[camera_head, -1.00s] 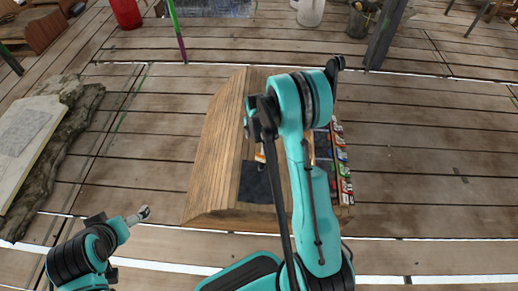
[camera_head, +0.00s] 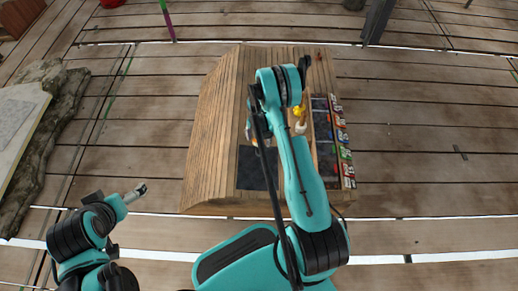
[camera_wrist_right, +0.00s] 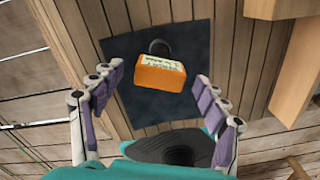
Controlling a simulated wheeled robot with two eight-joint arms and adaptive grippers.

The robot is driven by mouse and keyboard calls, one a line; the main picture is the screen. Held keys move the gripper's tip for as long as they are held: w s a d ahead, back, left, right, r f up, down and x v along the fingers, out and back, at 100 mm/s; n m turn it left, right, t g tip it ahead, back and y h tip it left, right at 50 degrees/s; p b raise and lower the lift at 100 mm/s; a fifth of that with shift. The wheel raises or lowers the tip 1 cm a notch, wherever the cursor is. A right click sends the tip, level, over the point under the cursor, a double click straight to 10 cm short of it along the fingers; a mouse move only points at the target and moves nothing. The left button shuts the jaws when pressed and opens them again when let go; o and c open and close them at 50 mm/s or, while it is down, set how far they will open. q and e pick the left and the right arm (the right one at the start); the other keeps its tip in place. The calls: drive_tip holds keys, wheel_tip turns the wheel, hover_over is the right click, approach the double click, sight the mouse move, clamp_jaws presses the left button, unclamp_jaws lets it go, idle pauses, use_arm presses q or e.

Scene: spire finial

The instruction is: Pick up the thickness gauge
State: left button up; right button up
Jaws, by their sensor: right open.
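An orange box-shaped thing with a pale printed label (camera_wrist_right: 160,76), likely the thickness gauge, shows in the right wrist view above a dark square mat (camera_wrist_right: 197,52). A dark round knob-like part (camera_wrist_right: 159,47) is just behind it. My right gripper (camera_wrist_right: 158,84) is open, its purple-padded fingers on either side of the orange thing with gaps. Whether the thing rests on the mat or stands higher, I cannot tell. In the head view my right arm hides most of it. My left gripper (camera_head: 136,192) is small, empty and off to the left of the wooden bench.
The mat lies on the slatted wooden bench (camera_head: 212,140). A row of colourful small items (camera_head: 345,155) lines the bench's right side. A yellow object (camera_head: 299,110) and a white-topped item (camera_head: 300,128) stand beside my right arm. A stone slab (camera_head: 40,125) lies far left.

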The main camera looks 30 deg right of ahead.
drive_tip(key=shift+f, duration=0.7)
drive_tip(key=shift+r, duration=0.15)
drive_tip(key=c, duration=1.5)
